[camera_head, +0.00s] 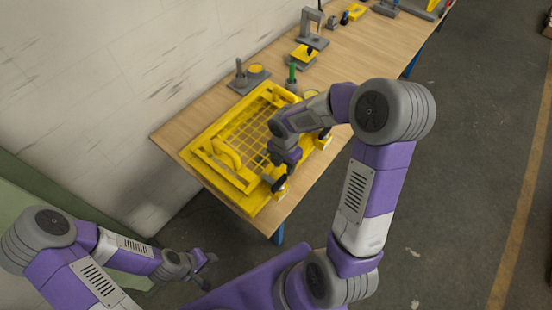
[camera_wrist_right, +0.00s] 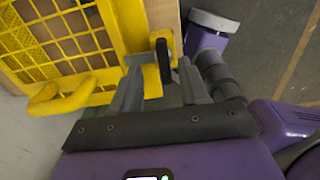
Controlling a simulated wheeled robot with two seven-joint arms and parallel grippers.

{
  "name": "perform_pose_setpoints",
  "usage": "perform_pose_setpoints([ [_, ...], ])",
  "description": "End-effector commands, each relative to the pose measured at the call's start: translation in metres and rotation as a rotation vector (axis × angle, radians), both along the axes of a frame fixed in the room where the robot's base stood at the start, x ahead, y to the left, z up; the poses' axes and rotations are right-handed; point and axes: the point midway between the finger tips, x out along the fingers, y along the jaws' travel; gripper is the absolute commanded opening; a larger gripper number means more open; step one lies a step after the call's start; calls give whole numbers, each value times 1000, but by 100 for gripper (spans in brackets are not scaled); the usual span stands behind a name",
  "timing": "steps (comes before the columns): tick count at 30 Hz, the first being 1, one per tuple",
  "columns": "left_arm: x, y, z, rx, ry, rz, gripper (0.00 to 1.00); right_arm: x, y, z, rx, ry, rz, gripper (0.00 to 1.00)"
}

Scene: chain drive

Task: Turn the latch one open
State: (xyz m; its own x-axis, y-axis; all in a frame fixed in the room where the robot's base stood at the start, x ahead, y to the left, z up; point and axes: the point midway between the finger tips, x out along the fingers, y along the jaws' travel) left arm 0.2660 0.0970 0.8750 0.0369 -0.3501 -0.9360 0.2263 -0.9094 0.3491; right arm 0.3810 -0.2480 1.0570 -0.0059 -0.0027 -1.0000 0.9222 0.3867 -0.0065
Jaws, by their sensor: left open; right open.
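A yellow guard with a mesh panel (camera_head: 250,128) lies shut on a yellow frame on the table. A dark latch (camera_head: 279,185) sits at its front edge, on a yellow block; it also shows in the right wrist view (camera_wrist_right: 163,60). Another latch (camera_head: 323,134) sits further along the same edge. I cannot tell which is latch one. My right gripper (camera_head: 285,168) is open at the nearer latch, with its fingers (camera_wrist_right: 160,76) on either side of it; I cannot tell whether they touch it. My left gripper (camera_head: 207,267) is open and empty, low in front of the table.
The guard has a yellow handle (camera_head: 225,152), also in the right wrist view (camera_wrist_right: 65,100). Behind it stand a grey fixture with a peg (camera_head: 241,76), a green-handled tool (camera_head: 292,73) and a grey stand (camera_head: 312,32). The wooden table (camera_head: 365,60) has bare room towards the far right.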

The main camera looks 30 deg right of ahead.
Motion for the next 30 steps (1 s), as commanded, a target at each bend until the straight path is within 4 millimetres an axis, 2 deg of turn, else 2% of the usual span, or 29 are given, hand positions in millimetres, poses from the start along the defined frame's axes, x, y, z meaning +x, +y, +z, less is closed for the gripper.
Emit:
perform_pose_setpoints([
  [12, -1, 0, -11, 0, 2, 0, 43, -1, 1, -60, 3, 3, -2, 45],
  [15, 0, 0, -12, 0, 1, 1, 43, -1, 1, -70, 2, 2, -3, 45],
  [26, -1, 0, -12, 0, 1, 0, 43, -1, 1, -76, 3, 0, -4, 45],
  [30, -1, 0, -12, 0, 1, 0, 43, -1, 1, -76, 3, 0, -4, 26],
])
